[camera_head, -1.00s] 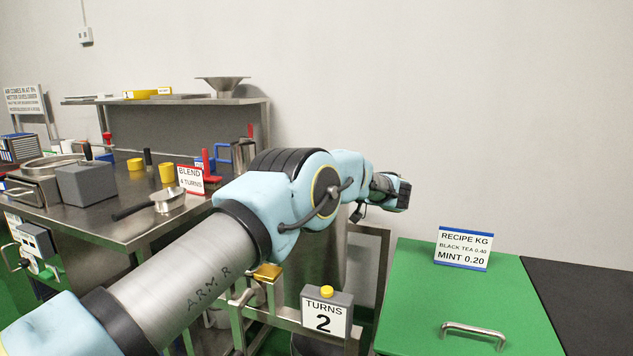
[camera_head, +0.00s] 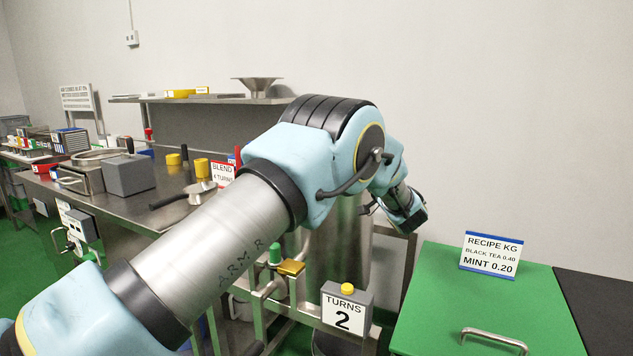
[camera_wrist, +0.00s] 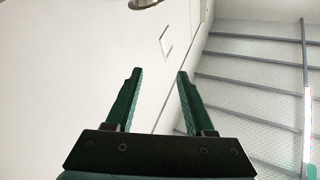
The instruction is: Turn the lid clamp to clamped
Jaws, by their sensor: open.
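My gripper (camera_wrist: 158,75) shows in the wrist view with its two green fingers apart and nothing between them. In the head view its dark end (camera_head: 409,216) is in the air, left of and above the green-topped counter. I cannot pick out the lid clamp for certain. A brass-coloured piece (camera_head: 291,267) and a green knob (camera_head: 275,254) sit on a steel frame below my forearm. A steel drum (camera_head: 345,245) stands behind my arm and is largely hidden by it.
A turns counter reading 2 (camera_head: 345,312) is on the frame's front. The green-topped counter (camera_head: 470,295) with a metal handle is at the right. A steel table (camera_head: 125,210) with a grey box, pan and yellow pieces is at the left. The wrist view shows wall and ceiling.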

